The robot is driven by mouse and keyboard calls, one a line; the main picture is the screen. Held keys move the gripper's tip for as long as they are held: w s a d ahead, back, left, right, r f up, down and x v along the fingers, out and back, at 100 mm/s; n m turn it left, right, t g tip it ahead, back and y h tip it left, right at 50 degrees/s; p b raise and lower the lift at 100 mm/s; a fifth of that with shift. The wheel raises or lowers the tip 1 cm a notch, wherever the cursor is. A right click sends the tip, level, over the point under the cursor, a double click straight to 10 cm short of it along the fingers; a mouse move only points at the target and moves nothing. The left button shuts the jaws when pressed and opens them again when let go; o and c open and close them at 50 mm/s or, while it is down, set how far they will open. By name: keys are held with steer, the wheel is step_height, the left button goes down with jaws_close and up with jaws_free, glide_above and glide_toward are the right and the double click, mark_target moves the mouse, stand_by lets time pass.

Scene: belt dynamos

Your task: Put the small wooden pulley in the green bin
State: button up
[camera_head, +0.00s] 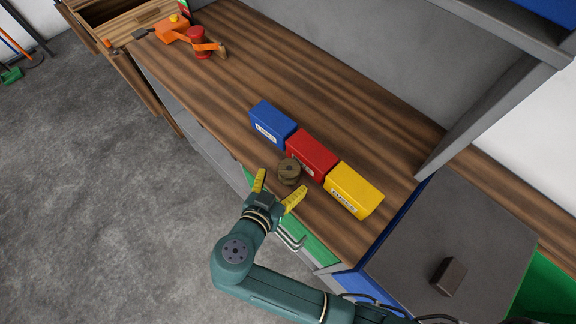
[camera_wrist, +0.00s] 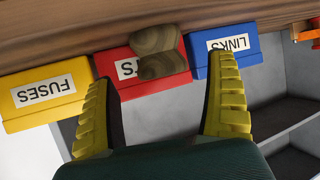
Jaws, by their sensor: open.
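The small wooden pulley (camera_head: 289,170) is a brown grooved spool on the wooden bench, just in front of the red box (camera_head: 312,154). In the wrist view the pulley (camera_wrist: 155,50) overlaps the red box and lies beyond the fingertips, roughly between them. My gripper (camera_head: 281,183) has yellow fingers spread wide and empty at the bench's front edge, a little short of the pulley. The wrist view also shows the open gripper (camera_wrist: 165,78).
A blue box (camera_head: 272,123) labelled LINKS and a yellow box (camera_head: 354,190) labelled FUSES flank the red one. A dark block (camera_head: 449,276) lies on the grey surface at right. Orange and red items (camera_head: 196,42) stand at the far left; the bench between is clear.

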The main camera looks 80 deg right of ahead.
steer(key=v, duration=0.7)
steer(key=shift+p, duration=0.3)
steer(key=shift+a+r, duration=0.1)
